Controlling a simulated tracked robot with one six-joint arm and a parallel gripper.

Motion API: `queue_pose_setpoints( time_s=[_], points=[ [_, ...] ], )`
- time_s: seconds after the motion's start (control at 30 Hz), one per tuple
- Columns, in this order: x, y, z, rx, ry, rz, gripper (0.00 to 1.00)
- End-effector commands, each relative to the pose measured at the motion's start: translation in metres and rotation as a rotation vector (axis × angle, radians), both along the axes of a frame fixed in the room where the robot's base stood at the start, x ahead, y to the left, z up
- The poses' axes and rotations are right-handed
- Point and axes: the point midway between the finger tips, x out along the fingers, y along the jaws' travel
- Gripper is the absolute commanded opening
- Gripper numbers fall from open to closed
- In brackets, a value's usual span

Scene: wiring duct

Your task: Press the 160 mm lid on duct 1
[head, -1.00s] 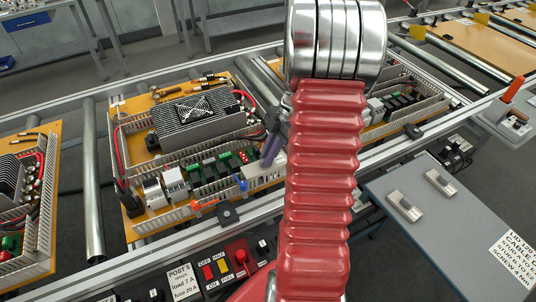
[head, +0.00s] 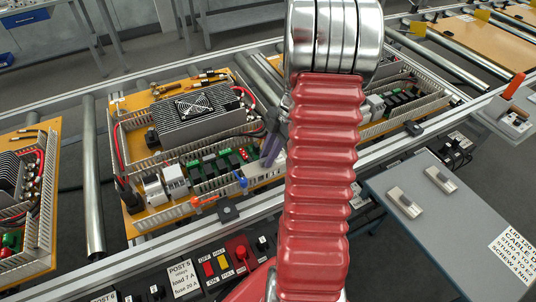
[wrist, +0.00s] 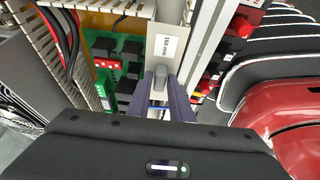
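The white 160 mm lid shows its printed label in the wrist view (wrist: 168,44), with a grey grip knob on top. My gripper (wrist: 160,92) has purple fingers on both sides of this knob and appears shut on it. In the head view, my gripper (head: 271,148) is at the right front of the middle board, and the pale lid (head: 263,172) lies along the line of the front slotted duct (head: 205,200). Whether the lid is seated or just above the duct I cannot tell. No duct number is readable. My arm hides the lid's right end.
A finned power unit (head: 195,118) and green relays (head: 222,160) stand behind the front duct. A blue piece (head: 241,180) and an orange-red piece (head: 203,202) sit at the duct. Two grey knobbed pieces lie on the grey side table (head: 450,225). Switches (head: 222,264) line the front.

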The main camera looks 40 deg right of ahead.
Motion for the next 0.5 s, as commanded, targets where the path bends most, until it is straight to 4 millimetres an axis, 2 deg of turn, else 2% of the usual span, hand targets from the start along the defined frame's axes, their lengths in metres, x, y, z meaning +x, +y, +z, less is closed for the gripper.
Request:
queue_pose_setpoints(
  time_s=[0.03,0.2,0.5],
  points=[
    [0.0,0.0,0.0001,0.0,0.0,0.0,0.23],
    [-0.0001,0.0,0.0002,0.0,0.0,0.0,0.35],
    [-0.0001,-0.0005,0.0016,0.0,0.0,0.0,0.35]
  ],
)
